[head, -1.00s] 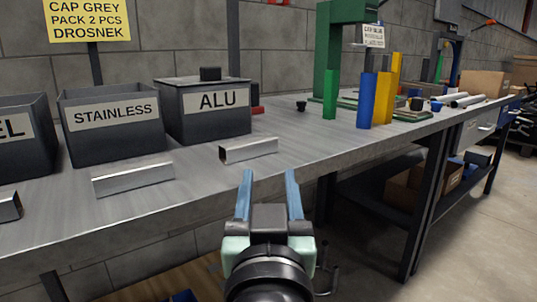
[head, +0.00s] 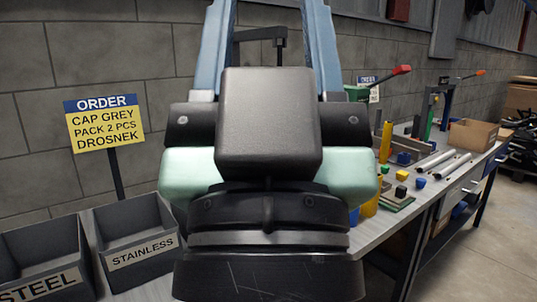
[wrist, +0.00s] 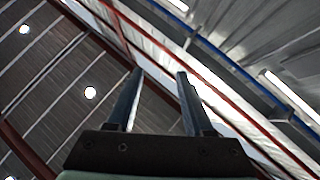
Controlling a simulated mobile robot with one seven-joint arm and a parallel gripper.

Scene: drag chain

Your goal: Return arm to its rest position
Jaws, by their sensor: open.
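My gripper (wrist: 155,75) is open and empty in the wrist view, its two blue-grey fingers apart and pointing up toward the roof. In the head view my gripper (head: 270,25) is large and close, raised in front of the camera with its fingers upward; the fingertips are cut off by the top edge. It touches nothing that I can see. My gripper and wrist hide the middle of the bench.
Dark bins marked STEEL (head: 50,262) and STAINLESS (head: 137,240) stand at lower left, below a yellow order sign (head: 104,132). On the right, the bench (head: 420,195) holds coloured blocks, metal tubes (head: 445,165) and a cardboard box (head: 466,134). Open floor (head: 500,230) lies at far right.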

